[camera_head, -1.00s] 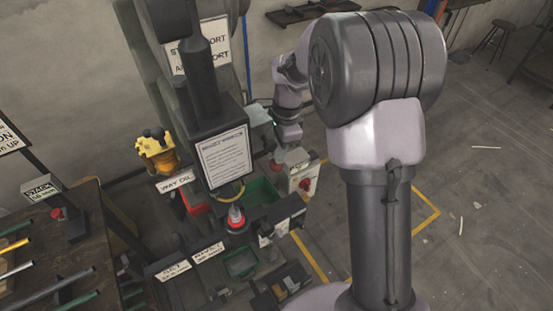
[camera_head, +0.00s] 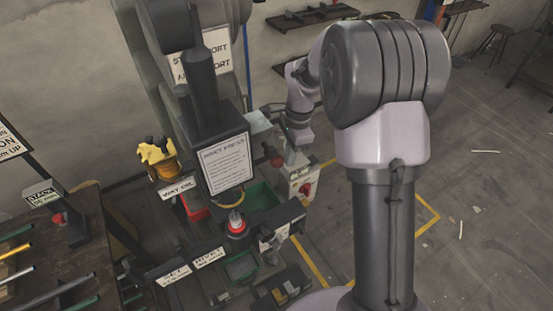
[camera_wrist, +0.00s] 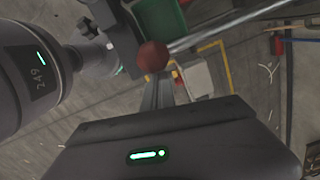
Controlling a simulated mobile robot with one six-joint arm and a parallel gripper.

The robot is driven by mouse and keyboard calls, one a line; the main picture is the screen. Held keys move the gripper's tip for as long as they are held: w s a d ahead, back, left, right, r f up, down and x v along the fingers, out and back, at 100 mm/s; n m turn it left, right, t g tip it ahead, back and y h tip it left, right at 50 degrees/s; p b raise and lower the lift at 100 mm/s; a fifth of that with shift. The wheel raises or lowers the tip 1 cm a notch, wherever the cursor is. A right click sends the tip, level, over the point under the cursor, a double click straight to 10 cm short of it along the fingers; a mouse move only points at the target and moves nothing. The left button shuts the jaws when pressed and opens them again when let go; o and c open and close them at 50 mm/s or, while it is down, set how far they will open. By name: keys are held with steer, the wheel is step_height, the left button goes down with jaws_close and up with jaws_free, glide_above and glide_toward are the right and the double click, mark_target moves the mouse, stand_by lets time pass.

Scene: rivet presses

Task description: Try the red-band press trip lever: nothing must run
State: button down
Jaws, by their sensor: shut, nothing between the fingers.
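The press (camera_head: 215,125) stands left of centre in the head view, with a notice plate on its head and a red-banded tool (camera_head: 236,224) below. A trip lever with a dark red ball knob (camera_head: 276,162) sits at its right side. In the wrist view the ball (camera_wrist: 153,56) is close ahead, on a straight metal rod running to the upper right. My gripper (camera_wrist: 158,94) shows as narrow grey fingers, shut and empty, just below the ball in that view; whether they touch it I cannot tell. In the head view my wrist hangs beside the knob, fingertips unclear.
A white box with a red knob (camera_head: 303,182) stands just right of the press, near yellow floor lines. A green tray (camera_head: 262,197) lies below the lever. Open floor lies right.

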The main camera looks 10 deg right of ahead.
step_height(320, 180, up, 17)
steer(key=d+p, duration=0.1)
steer(key=p, duration=0.5)
steer(key=shift+d+r, duration=0.2)
steer(key=shift+d, duration=0.2)
steer(key=shift+w, duration=0.1)
steer(key=s+a+n+t+b, duration=0.2)
steer(key=s+n, duration=0.2)
steer(key=s, duration=0.4)
steer(key=s+a+f+n+t+b, duration=0.1)
steer(key=s+a+n+t+b, duration=0.1)
steer(key=s, duration=0.7)
steer(key=s+a+f+n+t+b, duration=0.1)
steer(key=s+a+n+t+b, duration=0.1)
steer(key=s+a+n+b, duration=0.2)
steer(key=s+n, duration=0.2)
steer(key=s, duration=0.2)
steer(key=shift+s+y, duration=0.3)
steer(key=shift+y, duration=0.1)
steer(key=c, duration=2.1)
jaws_free()
